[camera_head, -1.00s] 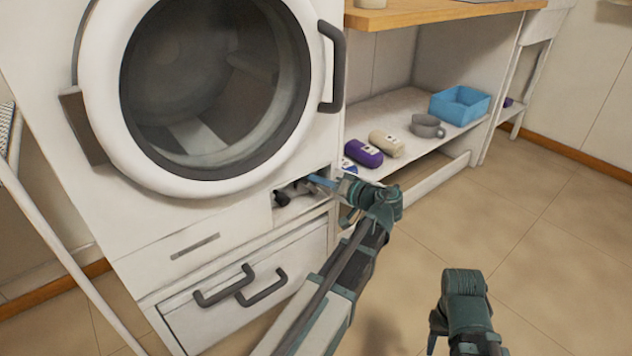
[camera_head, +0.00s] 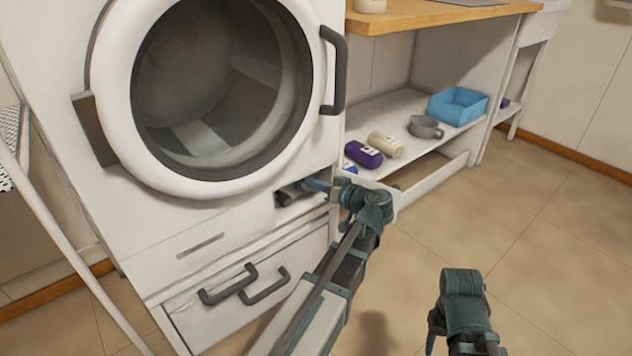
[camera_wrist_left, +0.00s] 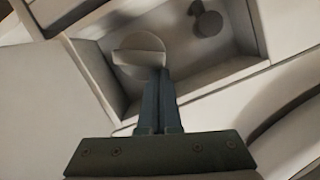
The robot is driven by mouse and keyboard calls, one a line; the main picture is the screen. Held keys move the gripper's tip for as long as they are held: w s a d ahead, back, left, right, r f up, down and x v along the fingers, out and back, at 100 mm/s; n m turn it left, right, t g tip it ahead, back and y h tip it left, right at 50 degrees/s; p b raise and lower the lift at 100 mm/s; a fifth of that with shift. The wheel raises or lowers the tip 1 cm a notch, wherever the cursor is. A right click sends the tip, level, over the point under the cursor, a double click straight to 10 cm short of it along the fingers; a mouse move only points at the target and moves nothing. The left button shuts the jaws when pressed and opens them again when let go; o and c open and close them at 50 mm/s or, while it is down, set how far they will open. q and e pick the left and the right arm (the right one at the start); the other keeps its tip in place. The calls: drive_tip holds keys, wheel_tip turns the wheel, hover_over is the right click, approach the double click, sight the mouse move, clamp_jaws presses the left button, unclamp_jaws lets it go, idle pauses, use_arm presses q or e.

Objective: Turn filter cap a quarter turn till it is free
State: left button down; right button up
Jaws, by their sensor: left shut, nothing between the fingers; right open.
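The filter cap (camera_wrist_left: 138,46) is a round grey disc with a raised grip bar lying roughly crosswise in the left wrist view. It sits in an open recess (camera_head: 302,197) low on the front of the white washing machine (camera_head: 215,225). My left gripper (camera_wrist_left: 158,72) is shut and empty, its fingertips at the lower right edge of the cap; I cannot tell whether they touch it. In the head view the left gripper (camera_head: 317,184) reaches into the recess from the right, and the cap is hard to make out. My right gripper (camera_head: 436,325) is open, low and away from the machine.
A dark knob (camera_wrist_left: 207,22) is beside the cap in the recess. Drawer handles (camera_head: 228,285) stick out below. A low shelf to the right holds a purple bottle (camera_head: 363,154), a beige bottle (camera_head: 385,144), a grey mug (camera_head: 425,127) and a blue bin (camera_head: 458,106). The floor at right is clear.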

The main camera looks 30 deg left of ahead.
use_arm(q)
drive_tip(key=shift+s+a+f+n, duration=0.2)
drive_tip(key=shift+s+n, duration=0.15)
drive_tip(key=shift+n, duration=0.45)
drive_tip(key=shift+s, duration=0.15)
idle(0.5)
idle(0.6)
